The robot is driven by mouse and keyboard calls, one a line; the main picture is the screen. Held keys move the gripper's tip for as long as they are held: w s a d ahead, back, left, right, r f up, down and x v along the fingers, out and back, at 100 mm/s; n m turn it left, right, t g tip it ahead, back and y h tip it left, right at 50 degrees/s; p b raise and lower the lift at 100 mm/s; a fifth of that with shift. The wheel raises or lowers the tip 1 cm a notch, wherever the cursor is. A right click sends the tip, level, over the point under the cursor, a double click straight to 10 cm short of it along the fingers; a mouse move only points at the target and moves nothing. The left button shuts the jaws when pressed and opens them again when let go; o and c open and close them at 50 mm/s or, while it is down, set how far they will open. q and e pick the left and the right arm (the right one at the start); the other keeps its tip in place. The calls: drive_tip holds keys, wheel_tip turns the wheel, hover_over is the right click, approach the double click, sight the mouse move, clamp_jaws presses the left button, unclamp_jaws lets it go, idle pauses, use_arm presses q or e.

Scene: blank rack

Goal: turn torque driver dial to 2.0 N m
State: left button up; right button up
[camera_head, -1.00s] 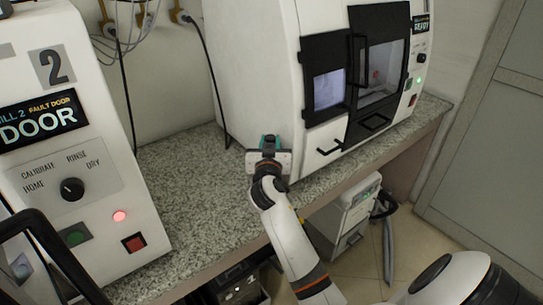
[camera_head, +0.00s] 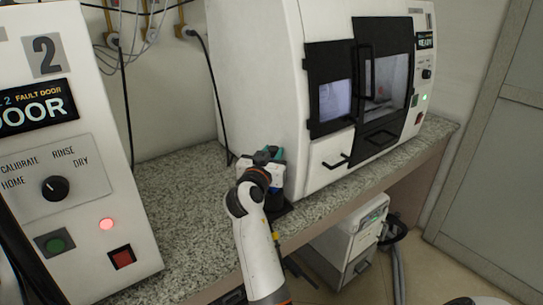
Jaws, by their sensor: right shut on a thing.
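My right gripper (camera_head: 266,157) is over the granite counter, in front of the white machine's left front corner. It is shut on a small teal-and-dark thing that shows just past the fingers, which I take to be the torque driver (camera_head: 272,151). A dark base (camera_head: 281,210) shows on the counter below and right of the gripper. My own gripper and wrist hide most of the driver. Its dial, scale and setting cannot be read. My left gripper is not in view.
A white machine (camera_head: 260,75) with dark-framed windows stands behind; its screen reads READY. A second machine (camera_head: 80,150), marked 2 and FAULT DOOR, stands at left with a red light lit. Bare granite counter (camera_head: 175,205) lies between them. A white cabinet (camera_head: 350,240) stands below.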

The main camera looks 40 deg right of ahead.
drive_tip(key=o, duration=1)
drive_tip(key=shift+r, duration=0.15)
wheel_tip(320, 180, up, 10)
drive_tip(key=shift+f, duration=0.1)
